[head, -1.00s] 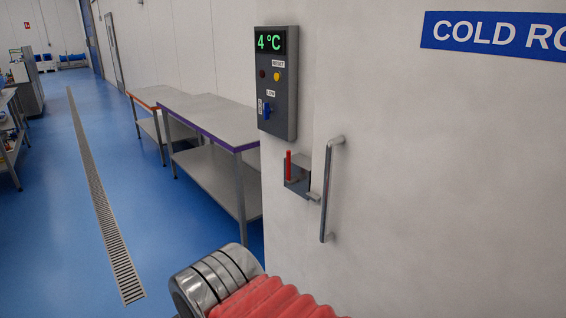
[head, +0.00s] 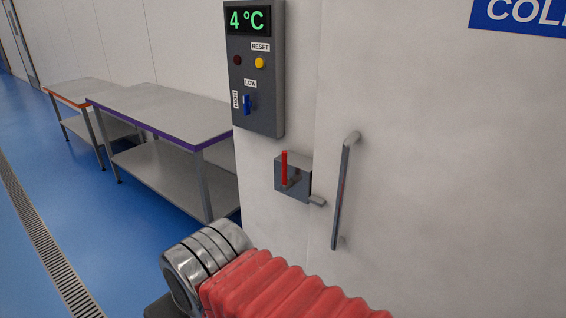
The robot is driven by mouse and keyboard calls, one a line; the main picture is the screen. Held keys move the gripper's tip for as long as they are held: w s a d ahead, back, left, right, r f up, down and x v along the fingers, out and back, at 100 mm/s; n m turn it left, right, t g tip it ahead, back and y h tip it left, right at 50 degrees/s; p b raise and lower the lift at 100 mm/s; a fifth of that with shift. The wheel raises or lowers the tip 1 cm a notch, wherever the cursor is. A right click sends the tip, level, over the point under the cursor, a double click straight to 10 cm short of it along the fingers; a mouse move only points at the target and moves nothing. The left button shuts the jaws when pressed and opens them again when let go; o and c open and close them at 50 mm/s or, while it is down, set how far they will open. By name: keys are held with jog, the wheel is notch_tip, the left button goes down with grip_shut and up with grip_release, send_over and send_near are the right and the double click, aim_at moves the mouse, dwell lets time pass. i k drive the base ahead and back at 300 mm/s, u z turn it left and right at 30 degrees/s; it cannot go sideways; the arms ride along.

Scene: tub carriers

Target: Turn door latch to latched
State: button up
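The door latch is a grey box (head: 296,181) on the wall beside the cold room door, with a red lever (head: 284,168) standing upright on its front. A small grey tongue (head: 317,201) juts from the box's lower right toward the door. The door (head: 440,170) is pale, with a long vertical metal handle (head: 341,190) just right of the latch. My arm, with metal rings and a red ribbed sleeve, shows at the bottom, below and apart from the latch. My gripper's fingers are not in view.
A dark control panel (head: 255,110) reading 4 °C hangs above the latch, with a blue switch (head: 246,104) and a yellow button (head: 259,63). Steel tables (head: 170,105) stand at the left. The blue floor (head: 80,215) between tables and drain (head: 40,245) is clear.

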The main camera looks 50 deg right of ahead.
aim_at(287, 184)
jog(key=z, duration=0.3)
jog(key=i, duration=1.05)
jog(key=z, duration=0.3)
